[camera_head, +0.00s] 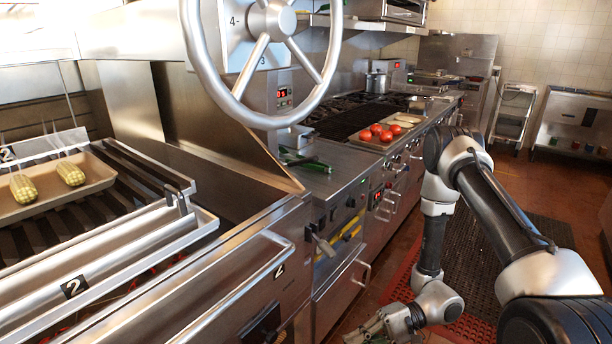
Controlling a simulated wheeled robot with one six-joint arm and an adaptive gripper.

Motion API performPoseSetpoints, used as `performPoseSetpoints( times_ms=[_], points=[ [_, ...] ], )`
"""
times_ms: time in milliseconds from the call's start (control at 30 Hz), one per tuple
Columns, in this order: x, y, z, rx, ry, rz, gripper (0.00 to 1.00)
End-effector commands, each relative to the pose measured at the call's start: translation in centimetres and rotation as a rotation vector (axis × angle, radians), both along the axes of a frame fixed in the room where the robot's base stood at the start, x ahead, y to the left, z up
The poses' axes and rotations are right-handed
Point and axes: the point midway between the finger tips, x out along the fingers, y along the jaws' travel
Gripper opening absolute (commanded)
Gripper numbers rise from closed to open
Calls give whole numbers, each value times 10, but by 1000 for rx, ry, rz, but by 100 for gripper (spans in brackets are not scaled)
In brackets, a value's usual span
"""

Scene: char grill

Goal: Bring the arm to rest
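My arm (500,213) stands at the right, over the floor in front of the cooking line. It bends at an elbow near the middle and its forearm hangs down. My gripper (372,330) is at the bottom edge, low in front of the cabinet fronts and apart from them as far as I can see. The frame cuts it off, so its fingertips and anything between them are hidden.
A large handwheel (194,45) stands at the upper left above the grill. A tray (98,180) with corn lies on the grill at the left. Tomatoes (376,129) sit on the far counter. Open floor (530,185) lies at the right.

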Motion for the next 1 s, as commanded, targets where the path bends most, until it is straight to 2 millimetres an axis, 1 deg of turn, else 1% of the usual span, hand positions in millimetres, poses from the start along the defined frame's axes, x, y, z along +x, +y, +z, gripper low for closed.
performPoseSetpoints(
  times_ms=[33, 100, 200, 267, 467, 500, 667, 700, 767, 900, 1000],
  points=[
    [-7, -9, 11, -34, 47, 47, 0],
    [-16, -24, 27, -96, 113, 118, 0],
    [-24, -46, 49, -189, 165, 200, 0],
    [-26, -60, 62, -253, 179, 242, 0],
    [-26, -114, 117, -520, 149, 350, 0],
    [-25, -125, 129, -580, 127, 361, 0],
    [-18, -166, 175, -803, 10, 366, 0],
    [-16, -176, 187, -854, -28, 360, 0],
    [-14, -189, 205, -928, -87, 345, 0],
    [-11, -215, 248, -1077, -246, 296, 0],
    [-12, -230, 278, -1163, -374, 259, 0]
  ],
)
